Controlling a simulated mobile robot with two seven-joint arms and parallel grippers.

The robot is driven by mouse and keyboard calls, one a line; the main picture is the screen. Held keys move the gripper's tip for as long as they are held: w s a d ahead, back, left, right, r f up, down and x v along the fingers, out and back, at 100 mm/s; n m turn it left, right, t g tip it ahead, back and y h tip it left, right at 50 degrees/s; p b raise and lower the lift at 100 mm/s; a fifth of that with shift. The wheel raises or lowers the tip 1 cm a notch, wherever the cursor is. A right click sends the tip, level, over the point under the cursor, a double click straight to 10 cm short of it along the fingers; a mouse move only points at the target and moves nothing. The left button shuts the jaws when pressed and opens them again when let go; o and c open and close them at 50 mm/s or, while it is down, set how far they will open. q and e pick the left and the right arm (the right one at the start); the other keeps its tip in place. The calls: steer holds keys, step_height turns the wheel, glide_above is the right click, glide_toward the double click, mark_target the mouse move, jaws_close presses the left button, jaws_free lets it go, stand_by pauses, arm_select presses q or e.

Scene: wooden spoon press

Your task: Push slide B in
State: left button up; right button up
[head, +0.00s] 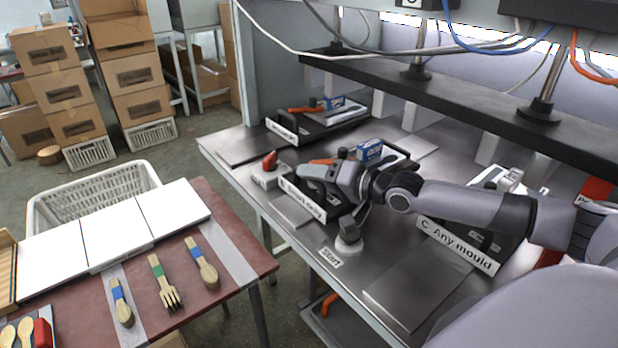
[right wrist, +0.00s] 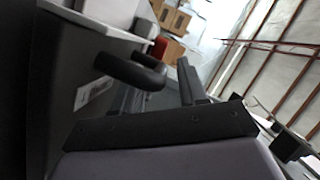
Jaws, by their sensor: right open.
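Slide B is the middle slide of the press, with a white label plate (head: 303,200) on its front that reads partly as "only". A blue-and-white block (head: 369,150) and an orange-handled part sit on or behind it. My right gripper (head: 312,173) is open at the front of slide B, above its label, and its arm covers part of the slide. In the right wrist view a black handle bar (right wrist: 133,69) lies close by the gripper's dark finger (right wrist: 187,82). Whether they touch, I cannot tell. My left gripper is not in view.
Slide A (head: 283,131) is at the back left, and slide C (head: 457,245) is at the right. A red switch (head: 270,160) is left of slide B. The red table (head: 225,240) holds spoons and a fork.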

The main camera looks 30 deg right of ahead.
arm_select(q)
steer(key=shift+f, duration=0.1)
arm_select(e)
steer(key=shift+x, duration=0.8)
